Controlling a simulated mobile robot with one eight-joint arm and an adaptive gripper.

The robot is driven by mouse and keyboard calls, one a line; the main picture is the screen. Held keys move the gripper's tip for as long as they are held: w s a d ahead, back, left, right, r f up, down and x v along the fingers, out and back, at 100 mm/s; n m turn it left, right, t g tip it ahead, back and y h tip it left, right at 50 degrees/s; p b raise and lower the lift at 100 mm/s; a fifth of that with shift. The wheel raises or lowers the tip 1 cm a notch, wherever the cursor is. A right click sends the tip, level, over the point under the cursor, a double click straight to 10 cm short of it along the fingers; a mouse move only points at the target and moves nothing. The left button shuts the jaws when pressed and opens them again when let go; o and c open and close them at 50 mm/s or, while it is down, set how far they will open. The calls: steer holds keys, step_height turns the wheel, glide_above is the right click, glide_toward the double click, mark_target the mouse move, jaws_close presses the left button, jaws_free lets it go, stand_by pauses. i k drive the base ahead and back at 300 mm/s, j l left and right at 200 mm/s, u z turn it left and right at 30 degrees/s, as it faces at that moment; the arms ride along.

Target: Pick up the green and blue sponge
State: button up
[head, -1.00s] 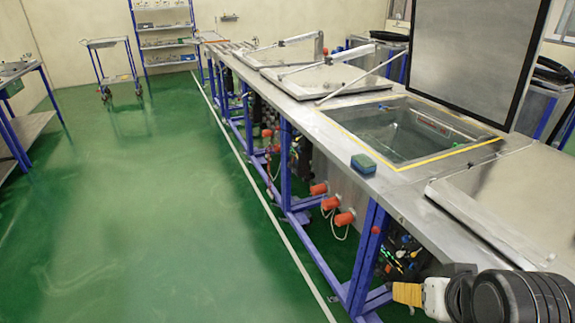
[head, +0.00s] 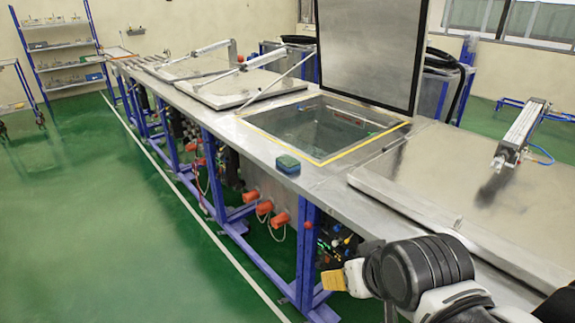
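The green and blue sponge (head: 288,163) lies on the steel bench top (head: 318,172), near its front edge. It sits just in front of the yellow-edged open tank. My arm shows at the lower right, in front of the bench and well apart from the sponge. A yellow part (head: 333,280) sticks out at the arm's left side. I cannot make out the fingers of my gripper, so its state does not show.
The open tank (head: 350,150) has its lid (head: 370,50) raised upright behind it. Closed lids (head: 243,88) lie to the left, another (head: 440,190) to the right. Orange-red knobs (head: 250,196) stick out below the bench front. Green floor (head: 110,230) is clear at left.

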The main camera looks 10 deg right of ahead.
mark_target(289, 164)
steer(key=i+l+u, duration=0.1)
steer(key=i+u, duration=0.15)
steer(key=i, duration=1.2)
